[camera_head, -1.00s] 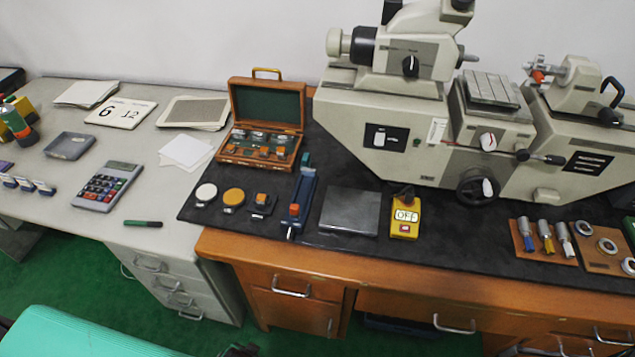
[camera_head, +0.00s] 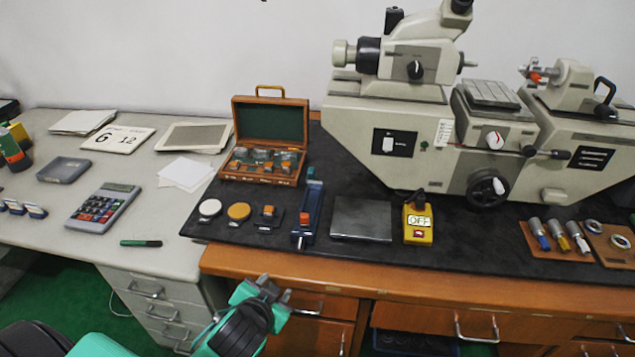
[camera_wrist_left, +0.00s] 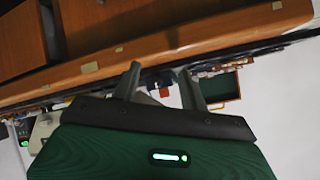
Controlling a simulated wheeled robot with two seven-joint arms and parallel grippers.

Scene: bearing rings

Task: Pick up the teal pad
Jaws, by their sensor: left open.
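I cannot make out a clear teal pad. A small teal part (camera_head: 311,173) shows at the far end of the blue fixture (camera_head: 308,212) on the dark mat; I cannot tell if it is a pad. My left gripper (camera_head: 275,288) is open and empty, in front of the desk's front edge and below the blue fixture in the head view. Its two spread fingers also show in the left wrist view (camera_wrist_left: 162,85), with the wooden desk edge beyond them. My right gripper is not in view.
A white disc (camera_head: 210,208), a yellow disc (camera_head: 239,212), a grey plate (camera_head: 362,218) and a yellow OFF switch box (camera_head: 418,222) lie near the fixture. An open wooden case (camera_head: 270,141) stands behind. A large measuring machine (camera_head: 390,125) fills the back right.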

